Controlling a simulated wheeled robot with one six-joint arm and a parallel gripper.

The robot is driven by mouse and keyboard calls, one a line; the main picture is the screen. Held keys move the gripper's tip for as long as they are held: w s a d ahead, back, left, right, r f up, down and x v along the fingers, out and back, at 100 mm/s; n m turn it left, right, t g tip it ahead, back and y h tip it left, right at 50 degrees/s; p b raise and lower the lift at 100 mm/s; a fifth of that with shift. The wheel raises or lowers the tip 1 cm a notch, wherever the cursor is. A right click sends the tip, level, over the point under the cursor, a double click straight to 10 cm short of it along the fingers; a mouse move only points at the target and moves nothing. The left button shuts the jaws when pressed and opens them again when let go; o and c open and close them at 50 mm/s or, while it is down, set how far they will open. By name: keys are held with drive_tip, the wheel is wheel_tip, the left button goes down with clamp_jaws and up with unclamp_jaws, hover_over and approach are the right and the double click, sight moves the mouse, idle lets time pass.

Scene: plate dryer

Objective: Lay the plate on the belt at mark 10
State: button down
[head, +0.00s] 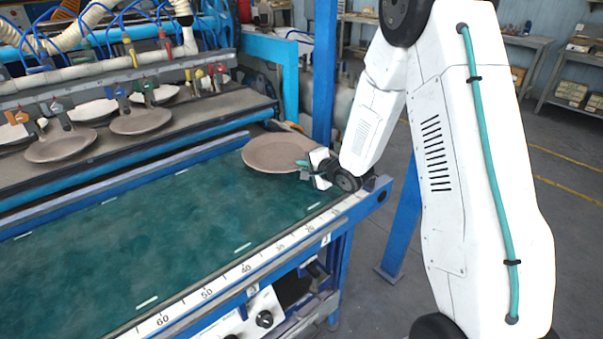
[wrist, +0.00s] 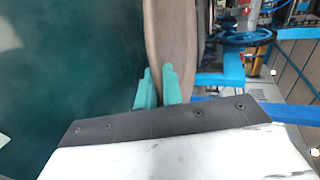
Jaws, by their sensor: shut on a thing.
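A flat brown-grey plate (head: 275,152) is at the far right end of the green belt (head: 180,230). My gripper (head: 303,165) is shut on the plate's right rim. In the wrist view the teal fingers (wrist: 156,88) pinch the plate (wrist: 168,35), which shows nearly edge-on. The plate looks roughly level; I cannot tell whether it touches the belt. The white scale (head: 228,281) along the belt's near edge reads 60, 50, 40 and on toward 20, falling to the right. The figure 10 is not readable near the scale's right end.
Several similar plates (head: 141,122) sit on the dark ledge behind, under a row of coloured clips. A blue rail (head: 120,181) separates that ledge from the belt. A blue post (head: 324,75) stands behind the plate. The belt's middle and left are clear except for white dashes.

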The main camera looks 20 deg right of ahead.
sight(304, 183)
drive_tip(key=f, duration=0.3)
drive_tip(key=shift+s+d, duration=0.1)
drive_tip(key=shift+d, duration=0.1)
drive_tip(key=shift+a+f, duration=0.1)
drive_tip(key=shift+f, duration=0.1)
drive_tip(key=c, duration=1.8)
unclamp_jaws()
drive_tip(key=shift+f, duration=0.1)
